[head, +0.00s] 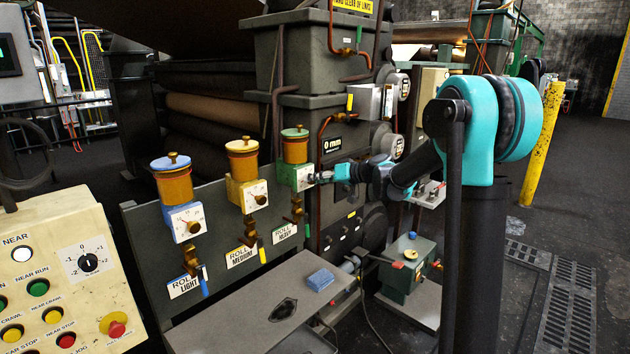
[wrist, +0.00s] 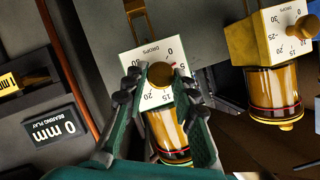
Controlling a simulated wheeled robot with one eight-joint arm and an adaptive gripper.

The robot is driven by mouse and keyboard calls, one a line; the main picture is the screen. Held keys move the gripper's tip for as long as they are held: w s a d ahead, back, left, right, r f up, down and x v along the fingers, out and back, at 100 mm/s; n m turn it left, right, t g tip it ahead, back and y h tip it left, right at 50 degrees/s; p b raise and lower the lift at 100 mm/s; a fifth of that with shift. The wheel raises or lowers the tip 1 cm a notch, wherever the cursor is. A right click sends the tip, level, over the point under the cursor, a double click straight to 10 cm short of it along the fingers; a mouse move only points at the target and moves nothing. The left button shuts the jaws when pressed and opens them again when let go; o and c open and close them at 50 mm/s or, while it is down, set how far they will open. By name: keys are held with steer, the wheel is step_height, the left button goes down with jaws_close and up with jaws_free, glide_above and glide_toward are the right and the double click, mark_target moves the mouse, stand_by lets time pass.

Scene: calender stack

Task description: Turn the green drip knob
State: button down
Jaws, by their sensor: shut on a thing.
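The green-topped oiler (head: 295,150) is the rightmost of three on the panel, above the ROLL HEAVY label. Its white dial plate (head: 303,176) faces my arm. In the wrist view the dial (wrist: 145,55) appears upside down, with DROPS and numbers around a round brass-coloured drip knob (wrist: 159,73). My gripper (head: 318,178) reaches in from the right. In the wrist view my gripper's fingertips (wrist: 157,76) lie on either side of the knob, shut on it. The fingers hide part of the dial, and the pointer's setting cannot be read. The amber oil cup (wrist: 166,135) shows between the fingers.
The yellow oiler (head: 243,160) stands close to the left, with the blue one (head: 172,180) beyond it. A 0 mm bearing play sign (head: 333,145) and copper pipes are close by.

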steer(key=m+y, duration=0.1)
steer(key=m, duration=0.2)
steer(key=m+y, duration=0.2)
steer(key=m, duration=0.1)
steer(key=m+g+y, duration=0.1)
steer(key=m, duration=0.2)
steer(key=shift+w+d+f, duration=0.2)
steer(key=shift+f, duration=0.2)
steer(key=shift+m+y, duration=0.3)
steer(key=c, duration=1.2)
jaws_free()
steer(key=v, duration=1.2)
steer(key=shift+w+r, duration=0.1)
